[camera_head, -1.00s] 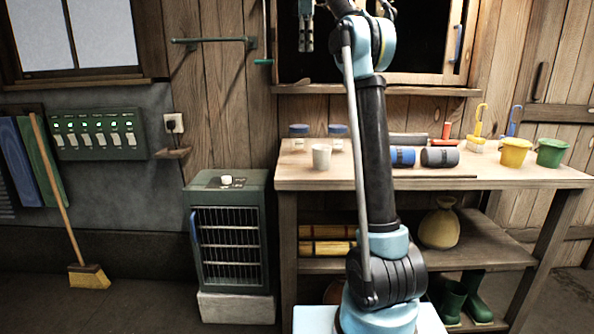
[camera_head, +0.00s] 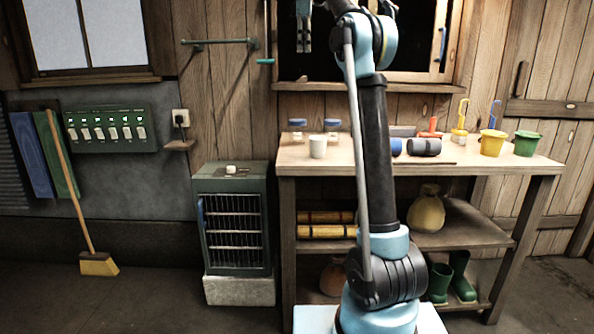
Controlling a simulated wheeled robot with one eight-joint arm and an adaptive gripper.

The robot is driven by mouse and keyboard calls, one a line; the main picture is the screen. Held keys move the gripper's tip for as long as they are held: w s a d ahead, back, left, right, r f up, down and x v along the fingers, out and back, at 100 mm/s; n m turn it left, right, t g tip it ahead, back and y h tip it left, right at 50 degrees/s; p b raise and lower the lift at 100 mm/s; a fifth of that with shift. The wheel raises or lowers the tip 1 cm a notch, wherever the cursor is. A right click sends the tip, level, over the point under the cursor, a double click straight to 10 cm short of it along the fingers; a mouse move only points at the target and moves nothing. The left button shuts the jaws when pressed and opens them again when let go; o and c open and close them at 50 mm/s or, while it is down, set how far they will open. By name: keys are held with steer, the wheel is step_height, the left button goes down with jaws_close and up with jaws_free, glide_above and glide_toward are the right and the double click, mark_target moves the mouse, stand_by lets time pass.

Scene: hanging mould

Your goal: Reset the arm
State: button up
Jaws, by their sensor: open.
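My arm rises from its pale blue base at the bottom centre and stands in front of the wooden workbench (camera_head: 460,171). My gripper (camera_head: 304,42) hangs at the top edge of the view, pointing down before the dark opening above the bench. Its fingers look empty, and part of it is cut off by the top of the frame. No hanging mould can be made out in this view.
The bench holds a white cup (camera_head: 317,147), blue-lidded jars, rolls, a yellow bucket (camera_head: 492,143) and a green bucket (camera_head: 525,144). A heater (camera_head: 234,222) stands left of it. Floor at left is clear.

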steer(key=s+d+f+m+t, duration=0.1)
steer(key=s+d+f+m, duration=0.45)
steer(key=s+f, duration=0.5)
steer(key=s+d+f+m, duration=0.4)
steer(key=s+d+f, duration=0.2)
steer(key=s+f, duration=0.45)
steer(key=s+d+f+m, duration=0.1)
steer(key=s+f+m, duration=0.1)
steer(key=s+f, duration=0.5)
steer(key=s+d+f+m, duration=0.2)
steer(key=s+f, duration=0.5)
steer(key=f, duration=0.8)
steer(key=s+d+f+m+t, duration=0.1)
steer(key=s+f+m, duration=0.3)
steer(key=s+f, duration=0.4)
step_height(320, 180, down, 3)
steer(key=shift+d+f, duration=0.2)
steer(key=shift+d, duration=0.35)
steer(key=shift+w+f, duration=0.2)
steer(key=shift+w, duration=0.3)
